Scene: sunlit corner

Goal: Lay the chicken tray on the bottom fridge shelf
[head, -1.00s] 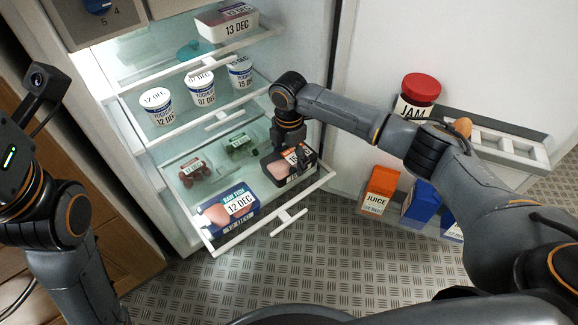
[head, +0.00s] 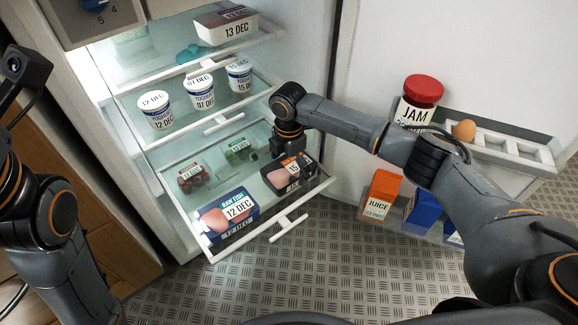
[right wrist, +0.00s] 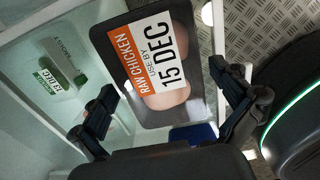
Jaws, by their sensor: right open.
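The chicken tray (head: 279,181) is a black tray with pink meat and an orange and white label reading 15 DEC. It lies flat at the front right of the pulled-out bottom fridge shelf (head: 271,232). In the right wrist view the chicken tray (right wrist: 128,98) shows its RAW CHICKEN label. My right gripper (head: 290,148) is just behind and above the tray in the head view, its fingertips hard to see there. In the right wrist view my right gripper (right wrist: 162,85) is open, its fingers spread apart with nothing held. My left arm shows at the left edge, its fingers out of view.
A raw fish pack (head: 228,214) lies left of the tray on the same shelf. Red produce (head: 192,178) and a green pack (head: 240,150) lie behind. Yoghurt pots (head: 203,92) stand one shelf up. The open door holds jam (head: 421,92) and juice (head: 379,195).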

